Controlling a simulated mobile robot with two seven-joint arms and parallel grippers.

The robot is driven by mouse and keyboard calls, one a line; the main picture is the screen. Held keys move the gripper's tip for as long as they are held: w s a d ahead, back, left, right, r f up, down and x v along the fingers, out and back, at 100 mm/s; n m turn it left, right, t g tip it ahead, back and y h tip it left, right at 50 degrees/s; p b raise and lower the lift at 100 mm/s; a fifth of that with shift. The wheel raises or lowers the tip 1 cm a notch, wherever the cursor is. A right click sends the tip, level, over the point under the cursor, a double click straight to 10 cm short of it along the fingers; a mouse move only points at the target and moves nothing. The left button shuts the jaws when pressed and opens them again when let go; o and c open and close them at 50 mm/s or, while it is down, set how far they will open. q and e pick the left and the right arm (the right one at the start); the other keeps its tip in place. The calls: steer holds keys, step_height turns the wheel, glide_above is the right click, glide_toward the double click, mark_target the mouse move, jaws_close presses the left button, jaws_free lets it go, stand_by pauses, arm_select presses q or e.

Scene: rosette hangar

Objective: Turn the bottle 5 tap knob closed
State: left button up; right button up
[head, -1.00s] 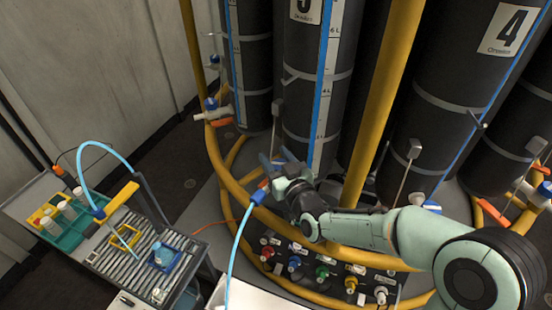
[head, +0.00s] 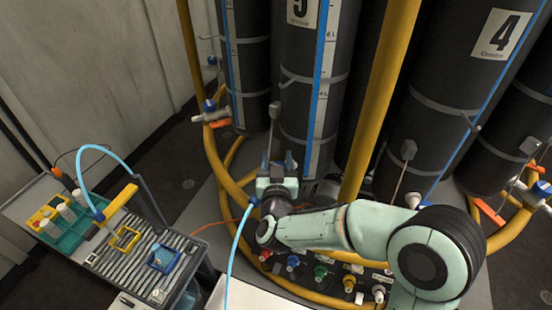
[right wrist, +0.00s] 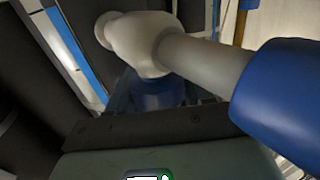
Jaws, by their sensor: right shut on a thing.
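Bottle 5 (head: 312,95) is a tall dark cylinder with a blue-edged level strip and a "5" label at the top. My right gripper (head: 276,172) is at its foot, over the bottle's tap. It is shut on the tap knob, which its body and fingers hide in the head view, so I cannot read the knob's angle. In the right wrist view the tap's white body (right wrist: 145,45) stands just beyond the gripper, with a grey pipe running right to a blue collar (right wrist: 285,95). My left gripper is not in view.
A yellow rail post (head: 383,100) stands right of bottle 5. Bottle 4 (head: 455,90) is further right. A light blue hose (head: 235,240) hangs near the gripper. A panel of coloured connectors (head: 320,272) lies below my arm. A cart (head: 120,245) stands at left.

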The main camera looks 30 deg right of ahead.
steer(key=shift+m+g+h, duration=0.3)
steer(key=shift+h, duration=0.1)
steer(key=o, duration=1)
steer(key=shift+c, duration=0.2)
steer(key=shift+s, duration=0.1)
steer(key=b+v, duration=0.1)
steer(key=v, duration=1.2)
steer(key=shift+s, duration=0.15)
